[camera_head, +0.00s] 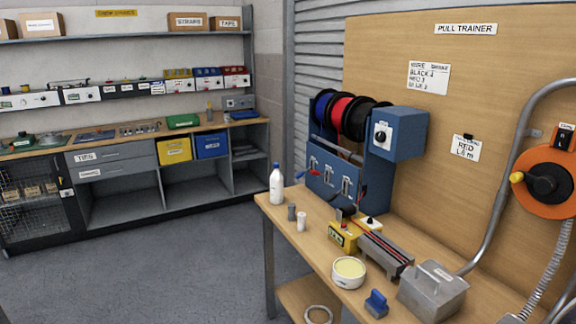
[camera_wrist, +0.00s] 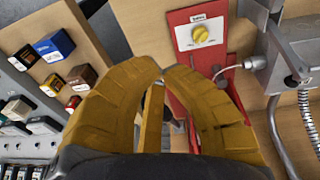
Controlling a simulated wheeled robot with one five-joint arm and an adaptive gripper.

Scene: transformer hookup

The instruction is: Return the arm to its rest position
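In the wrist view my gripper (camera_wrist: 165,73) shows as two curved yellow fingers reaching up from the bottom edge. Their tips meet or nearly meet at the middle, and I see nothing held between them. Behind and to the right of the tips is a red panel (camera_wrist: 185,78) with a white plate and a yellow knob (camera_wrist: 201,35). I cannot tell the distance from the fingers to the panel. My arm and gripper do not show in the head view, so the arm's overall pose is hidden.
A wooden workbench (camera_head: 290,238) holds a blue reel stand (camera_head: 340,183), a white bottle (camera_head: 276,184), a cream-filled tub (camera_head: 348,272) and a grey metal box (camera_head: 432,290). In the wrist view, metal conduit (camera_wrist: 272,120) runs at right and small boxes (camera_wrist: 54,46) stand at left. Open floor (camera_head: 150,275) lies left of the bench.

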